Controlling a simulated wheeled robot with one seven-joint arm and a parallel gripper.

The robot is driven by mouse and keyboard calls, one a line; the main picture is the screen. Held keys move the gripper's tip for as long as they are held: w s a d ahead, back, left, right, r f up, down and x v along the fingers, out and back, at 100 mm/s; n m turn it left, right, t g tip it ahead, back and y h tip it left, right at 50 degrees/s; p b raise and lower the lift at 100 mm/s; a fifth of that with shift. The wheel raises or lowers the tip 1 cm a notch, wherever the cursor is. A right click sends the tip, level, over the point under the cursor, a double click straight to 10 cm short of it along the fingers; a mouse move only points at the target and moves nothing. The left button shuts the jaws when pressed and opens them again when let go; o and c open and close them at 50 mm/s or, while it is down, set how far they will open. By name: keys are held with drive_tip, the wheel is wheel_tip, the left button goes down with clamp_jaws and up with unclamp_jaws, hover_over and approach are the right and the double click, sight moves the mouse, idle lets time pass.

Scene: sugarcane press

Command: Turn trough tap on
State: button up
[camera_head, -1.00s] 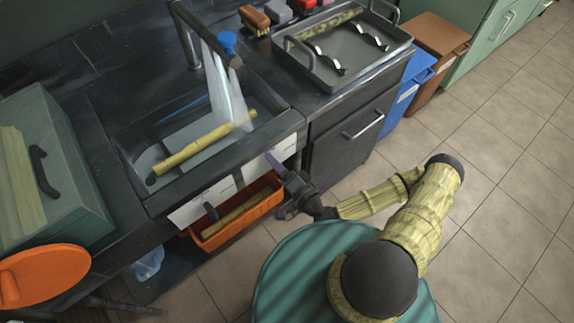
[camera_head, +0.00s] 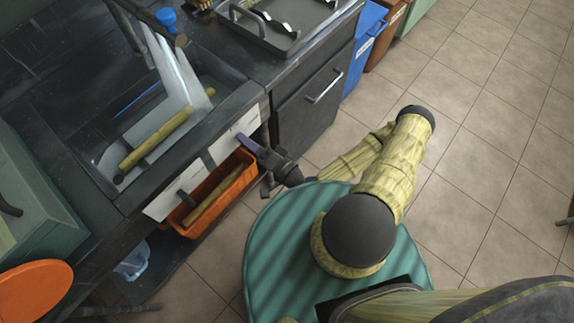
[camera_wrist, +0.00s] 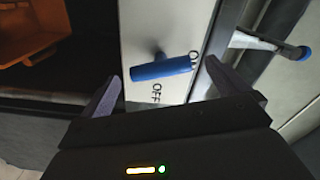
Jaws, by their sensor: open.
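In the wrist view a blue tap handle (camera_wrist: 163,68) stands out from a white panel (camera_wrist: 190,22). It lies roughly crosswise, its right end by the "ON" mark; "OFF" is printed below it. My gripper (camera_wrist: 162,86) is open, with one purple finger to each side of the handle, not visibly gripping it. In the head view my gripper (camera_head: 247,143) is at the right part of the white panel (camera_head: 228,140), and the tap handle is hidden. The trough (camera_head: 100,160) holds a yellow cane (camera_head: 155,142). A pale water stream falls into it from a dark spout (camera_head: 178,40).
An orange bin (camera_head: 248,172) with a cane inside sits below the panel. A dark cabinet (camera_head: 300,115) is right of the panel. A blue bin (camera_head: 358,55) stands beyond it. An orange round seat (camera_head: 35,290) is at lower left. Tiled floor is open at right.

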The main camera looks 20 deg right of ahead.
drive_tip(key=p+v, duration=0.3)
drive_tip(key=v, duration=1.1)
drive_tip(key=shift+s+d, duration=0.2)
drive_tip(key=shift+s, duration=0.15)
